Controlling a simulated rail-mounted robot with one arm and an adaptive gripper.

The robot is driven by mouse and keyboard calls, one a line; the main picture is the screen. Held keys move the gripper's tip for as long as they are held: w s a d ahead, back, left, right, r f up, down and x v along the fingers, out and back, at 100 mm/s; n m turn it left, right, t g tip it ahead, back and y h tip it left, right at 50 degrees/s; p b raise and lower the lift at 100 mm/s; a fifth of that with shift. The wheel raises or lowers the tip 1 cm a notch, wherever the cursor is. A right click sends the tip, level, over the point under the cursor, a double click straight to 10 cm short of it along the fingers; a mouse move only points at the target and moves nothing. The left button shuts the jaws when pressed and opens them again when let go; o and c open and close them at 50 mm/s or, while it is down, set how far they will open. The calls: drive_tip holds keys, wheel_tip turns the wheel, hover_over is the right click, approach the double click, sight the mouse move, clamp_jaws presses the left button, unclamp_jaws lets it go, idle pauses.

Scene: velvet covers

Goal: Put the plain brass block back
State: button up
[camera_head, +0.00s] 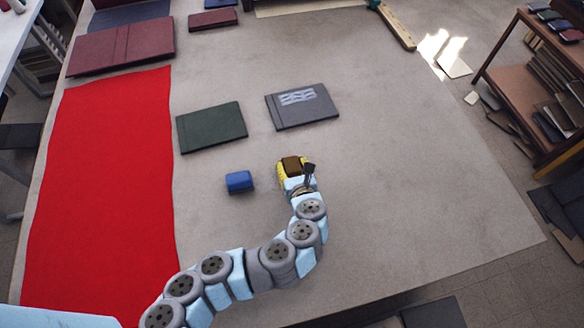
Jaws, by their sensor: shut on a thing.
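My gripper (295,176) is at the end of my arm, near the middle of the table. It is shut on a small brown block with a dull brass look (291,163), which I take for the plain brass block. Yellow shows around the block's near and left sides; I cannot tell whether it is part of my gripper. I cannot tell whether the block touches the table. The lower part of the block and the fingertips are hidden.
A blue block (239,181) lies left of my gripper. A green book (211,127) and a grey book with a pale pattern (302,106) lie behind. Red cloth (105,190) covers the left side, with maroon books (122,47) beyond. The grey table (430,160) is clear to the right.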

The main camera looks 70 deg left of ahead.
drive_tip(key=shift+f, duration=0.4)
drive_tip(key=shift+f, duration=0.1)
drive_tip(key=o, duration=1.2)
drive_tip(key=shift+f, duration=0.1)
drive_tip(key=shift+d+r, duration=0.35)
drive_tip(key=shift+d, duration=0.05)
drive_tip(key=p+v, duration=0.2)
drive_tip(key=v, duration=0.9)
drive_tip(key=shift+p, duration=0.35)
